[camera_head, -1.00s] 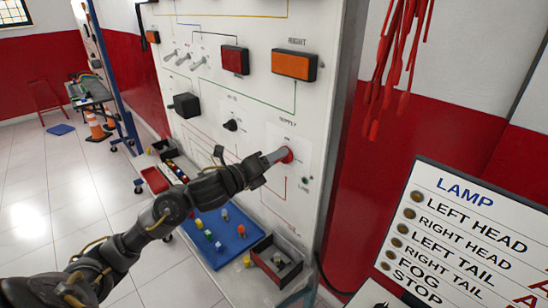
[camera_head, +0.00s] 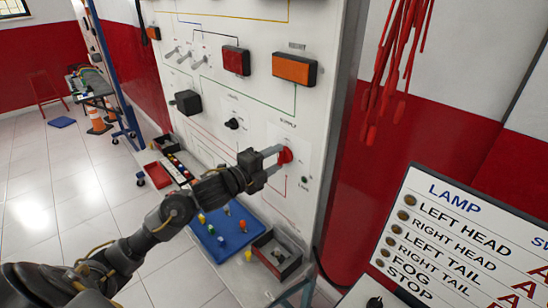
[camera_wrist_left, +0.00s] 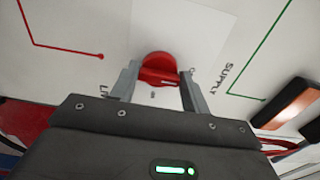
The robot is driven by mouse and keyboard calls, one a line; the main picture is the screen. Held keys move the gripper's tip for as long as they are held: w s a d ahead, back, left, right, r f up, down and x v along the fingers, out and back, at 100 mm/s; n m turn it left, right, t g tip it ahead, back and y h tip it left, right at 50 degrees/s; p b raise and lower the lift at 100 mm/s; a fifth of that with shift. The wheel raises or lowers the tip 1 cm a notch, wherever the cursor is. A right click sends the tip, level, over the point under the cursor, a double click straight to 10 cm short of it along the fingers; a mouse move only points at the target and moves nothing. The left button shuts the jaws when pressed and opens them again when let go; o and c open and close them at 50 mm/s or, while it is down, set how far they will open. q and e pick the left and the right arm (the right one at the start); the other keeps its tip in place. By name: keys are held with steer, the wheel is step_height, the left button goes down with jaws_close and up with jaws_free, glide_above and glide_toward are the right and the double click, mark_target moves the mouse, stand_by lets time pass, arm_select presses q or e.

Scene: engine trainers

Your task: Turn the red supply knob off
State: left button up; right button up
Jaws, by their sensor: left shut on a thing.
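The red supply knob (camera_head: 285,155) sits on the white upright panel (camera_head: 262,105), under the printed word SUPPLY. My left gripper (camera_head: 276,161) reaches it from the left, its two grey fingers on either side of the knob's raised grip. In the left wrist view the red knob (camera_wrist_left: 158,70) shows between the fingertips of the left gripper (camera_wrist_left: 160,84), with its round base beyond them. The fingers are shut on the knob's grip and hide part of its sides. My right gripper is not in view.
A red lamp (camera_head: 236,60) and an orange lamp (camera_head: 294,69) stick out of the panel above the knob. A small black knob (camera_head: 233,123) is to the left. Below are a blue tray (camera_head: 225,255) and a parts box (camera_head: 290,268). A lamp checklist board (camera_head: 455,240) stands at right.

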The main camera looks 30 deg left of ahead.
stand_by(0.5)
arm_select(q)
steer(key=o, duration=1)
steer(key=shift+b+v, duration=1.65)
steer(key=shift+v, duration=3.8)
